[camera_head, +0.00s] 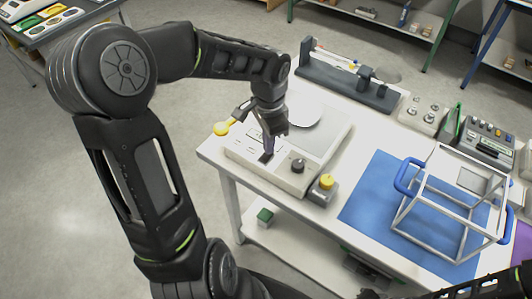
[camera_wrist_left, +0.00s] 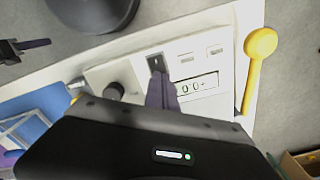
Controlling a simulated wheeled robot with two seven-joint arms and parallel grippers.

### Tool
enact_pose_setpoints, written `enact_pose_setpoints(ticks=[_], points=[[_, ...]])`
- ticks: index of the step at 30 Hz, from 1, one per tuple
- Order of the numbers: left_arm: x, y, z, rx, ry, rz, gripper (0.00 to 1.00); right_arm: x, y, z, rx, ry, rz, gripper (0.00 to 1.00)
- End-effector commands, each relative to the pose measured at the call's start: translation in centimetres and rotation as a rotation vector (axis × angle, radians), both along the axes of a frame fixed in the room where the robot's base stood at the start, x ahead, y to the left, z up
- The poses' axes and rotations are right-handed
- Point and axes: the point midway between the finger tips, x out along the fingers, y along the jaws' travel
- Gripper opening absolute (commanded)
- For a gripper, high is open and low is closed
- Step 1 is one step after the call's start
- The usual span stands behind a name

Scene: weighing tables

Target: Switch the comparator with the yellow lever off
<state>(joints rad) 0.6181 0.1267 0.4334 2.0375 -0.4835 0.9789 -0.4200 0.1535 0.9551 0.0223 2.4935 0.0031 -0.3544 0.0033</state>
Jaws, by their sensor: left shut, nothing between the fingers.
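The comparator (camera_head: 325,145) is a white box with a round pan, a black knob and a yellow lever (camera_head: 222,128) at its left end. The lever also shows in the left wrist view (camera_wrist_left: 257,60). A black rocker switch (camera_wrist_left: 155,62) sits beside a small display (camera_wrist_left: 198,86) on the front panel. My left gripper (camera_head: 268,148) is shut and empty, pointing down with its purple fingertips at the switch. In the left wrist view the fingertips (camera_wrist_left: 160,88) overlap the switch's near edge; contact is unclear. My right gripper (camera_wrist_left: 25,46) shows only partly, at the left edge.
A grey box with a yellow button (camera_head: 324,188) stands close to the comparator's right front corner. A blue mat (camera_head: 370,205) carries a white frame with blue handles (camera_head: 445,205). A long dark instrument (camera_head: 345,80) lies behind the comparator. Small devices line the back right.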

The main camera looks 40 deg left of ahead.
Motion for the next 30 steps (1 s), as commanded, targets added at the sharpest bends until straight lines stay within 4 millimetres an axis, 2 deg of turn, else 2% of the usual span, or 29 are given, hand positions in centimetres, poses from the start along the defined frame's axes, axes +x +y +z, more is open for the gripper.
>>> enact_pose_setpoints(ticks=[1, 18, 30], points=[[0.0, 0.0, 0.9, 0.001, 0.0, 0.0, 0.0, 0.0, 0.0, 0.8, 0.0, 0.0, 0.0, 0.0], [0.1, 0.1, 5.6, 0.001, -0.003, 0.001, 0.0, 0.0, 0.0, 4.5, 0.0, 0.0, 0.0, 0.0], [0.0, 0.0, 5.8, 0.0, -0.001, 0.0, 0.0, 0.0, 0.0, 4.6, 0.0, 0.0, 0.0, 0.0]])
